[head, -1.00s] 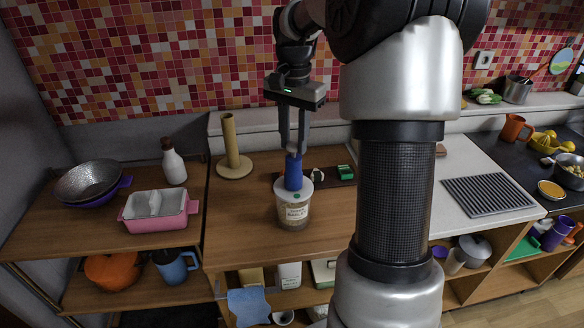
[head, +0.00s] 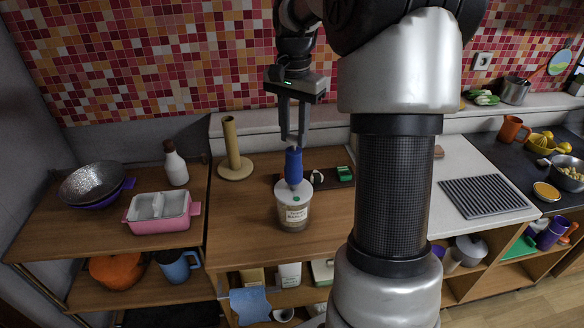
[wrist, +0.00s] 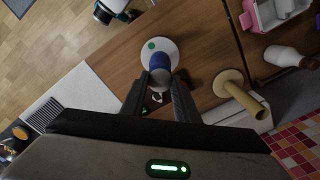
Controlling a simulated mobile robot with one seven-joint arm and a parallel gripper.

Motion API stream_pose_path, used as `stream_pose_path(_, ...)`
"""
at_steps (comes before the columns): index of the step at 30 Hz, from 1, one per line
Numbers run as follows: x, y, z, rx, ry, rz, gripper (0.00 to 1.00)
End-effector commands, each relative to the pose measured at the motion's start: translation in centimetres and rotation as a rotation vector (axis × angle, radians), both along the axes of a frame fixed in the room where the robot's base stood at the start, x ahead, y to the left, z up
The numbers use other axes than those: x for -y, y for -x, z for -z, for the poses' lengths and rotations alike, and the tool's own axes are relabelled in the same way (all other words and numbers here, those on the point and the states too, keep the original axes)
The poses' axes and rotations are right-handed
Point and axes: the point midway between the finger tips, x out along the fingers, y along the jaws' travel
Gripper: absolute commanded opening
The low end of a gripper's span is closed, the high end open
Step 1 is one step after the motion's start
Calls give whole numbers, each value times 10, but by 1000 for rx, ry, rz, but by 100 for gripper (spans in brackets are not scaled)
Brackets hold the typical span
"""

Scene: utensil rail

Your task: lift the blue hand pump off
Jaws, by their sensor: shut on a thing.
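The blue hand pump (head: 293,168) is upright over a tub (head: 293,213) with a white lid and a printed label, which stands on the wooden counter. My gripper (head: 293,143) points down from above and is shut on the pump's top end. In the wrist view the pump (wrist: 159,63) sits between my fingertips (wrist: 160,80), with the round white lid (wrist: 150,47) and its green dot behind it. The pump's lower end is at or just above the lid; I cannot tell whether they touch.
A wooden paper-towel stand (head: 231,150) is left of the tub. A dark tray with a green item (head: 344,173) lies behind it to the right. A pink dish (head: 160,212) and white bottle (head: 175,165) stand on the left shelf. Counter right of the tub is clear.

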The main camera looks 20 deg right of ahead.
Motion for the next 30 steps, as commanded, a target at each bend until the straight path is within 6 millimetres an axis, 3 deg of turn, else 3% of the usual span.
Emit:
stream_pose_path(21, 0, 0, -54, 2, 0, 1, 0)
stream_pose_path(30, 0, 0, -58, 1, -1, 0, 0)
